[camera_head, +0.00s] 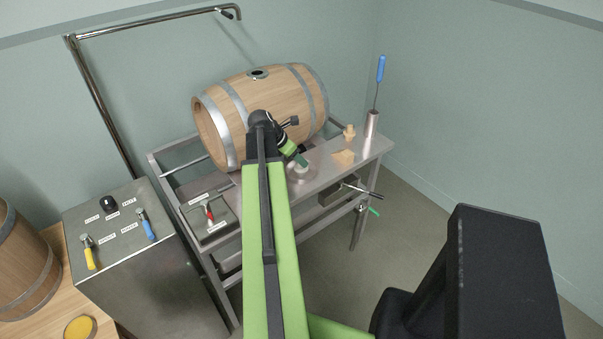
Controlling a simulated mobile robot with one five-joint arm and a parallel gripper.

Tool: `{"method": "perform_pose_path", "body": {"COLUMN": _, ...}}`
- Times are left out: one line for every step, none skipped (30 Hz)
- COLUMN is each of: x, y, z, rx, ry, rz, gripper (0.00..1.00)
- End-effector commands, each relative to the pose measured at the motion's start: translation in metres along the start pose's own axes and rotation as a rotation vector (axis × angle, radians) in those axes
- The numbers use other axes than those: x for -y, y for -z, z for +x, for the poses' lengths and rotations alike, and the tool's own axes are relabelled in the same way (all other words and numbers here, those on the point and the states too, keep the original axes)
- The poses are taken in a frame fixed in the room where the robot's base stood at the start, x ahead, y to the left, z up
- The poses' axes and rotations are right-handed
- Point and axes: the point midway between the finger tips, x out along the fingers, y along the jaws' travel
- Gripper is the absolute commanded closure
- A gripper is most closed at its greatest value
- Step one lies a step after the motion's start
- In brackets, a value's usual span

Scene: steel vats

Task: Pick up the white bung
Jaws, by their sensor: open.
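The white bung (301,169) is a small pale piece on the steel bench top, in front of the barrel. My gripper (300,161) is at the end of my green and black arm, right above the bung and pointing down at it. The gripper is small in this view, and its fingers partly hide the bung. It is open. I cannot tell whether the fingers stand around the bung or just above it.
A wooden barrel (270,98) lies on the steel bench (325,175) behind my gripper. To the right are a tan bung (349,131), a flat tan piece (343,157) and a steel tube (371,124) holding a blue-handled tool (381,69). A control cabinet (150,270) stands left.

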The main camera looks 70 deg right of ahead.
Motion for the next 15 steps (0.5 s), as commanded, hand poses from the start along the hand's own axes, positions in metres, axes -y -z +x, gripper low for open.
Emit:
{"method": "perform_pose_path", "body": {"x": -0.001, "y": 0.003, "z": 0.017, "rx": 0.0, "ry": 0.001, "rz": 0.001, "gripper": 0.5}}
{"method": "perform_pose_path", "body": {"x": -0.001, "y": 0.002, "z": 0.023, "rx": 0.0, "ry": 0.001, "rz": 0.0, "gripper": 0.5}}
{"method": "perform_pose_path", "body": {"x": -0.001, "y": 0.003, "z": 0.031, "rx": 0.0, "ry": 0.001, "rz": 0.0, "gripper": 0.5}}
{"method": "perform_pose_path", "body": {"x": 0.0, "y": 0.003, "z": 0.036, "rx": 0.0, "ry": 0.001, "rz": 0.0, "gripper": 0.5}}
{"method": "perform_pose_path", "body": {"x": 0.0, "y": 0.002, "z": 0.039, "rx": 0.0, "ry": 0.001, "rz": 0.001, "gripper": 0.5}}
{"method": "perform_pose_path", "body": {"x": 0.0, "y": 0.001, "z": 0.04, "rx": 0.0, "ry": 0.001, "rz": 0.0, "gripper": 0.5}}
{"method": "perform_pose_path", "body": {"x": 0.0, "y": 0.0, "z": 0.04, "rx": 0.0, "ry": 0.001, "rz": 0.0, "gripper": 0.5}}
{"method": "perform_pose_path", "body": {"x": 0.0, "y": 0.0, "z": 0.039, "rx": 0.0, "ry": 0.0, "rz": 0.0, "gripper": 0.5}}
{"method": "perform_pose_path", "body": {"x": 0.0, "y": -0.001, "z": 0.038, "rx": 0.0, "ry": 0.0, "rz": -0.001, "gripper": 0.5}}
{"method": "perform_pose_path", "body": {"x": 0.0, "y": -0.001, "z": 0.037, "rx": 0.0, "ry": 0.0, "rz": -0.001, "gripper": 0.5}}
{"method": "perform_pose_path", "body": {"x": 0.0, "y": -0.001, "z": 0.037, "rx": 0.0, "ry": 0.0, "rz": -0.001, "gripper": 0.5}}
{"method": "perform_pose_path", "body": {"x": 0.0, "y": -0.001, "z": 0.037, "rx": 0.0, "ry": 0.0, "rz": -0.001, "gripper": 0.5}}
{"method": "perform_pose_path", "body": {"x": 0.0, "y": -0.001, "z": 0.037, "rx": 0.0, "ry": 0.0, "rz": -0.001, "gripper": 0.54}}
{"method": "perform_pose_path", "body": {"x": 0.0, "y": -0.001, "z": 0.037, "rx": 0.0, "ry": 0.0, "rz": -0.001, "gripper": 0.58}}
{"method": "perform_pose_path", "body": {"x": 0.0, "y": -0.001, "z": 0.037, "rx": 0.0, "ry": 0.0, "rz": -0.001, "gripper": 0.63}}
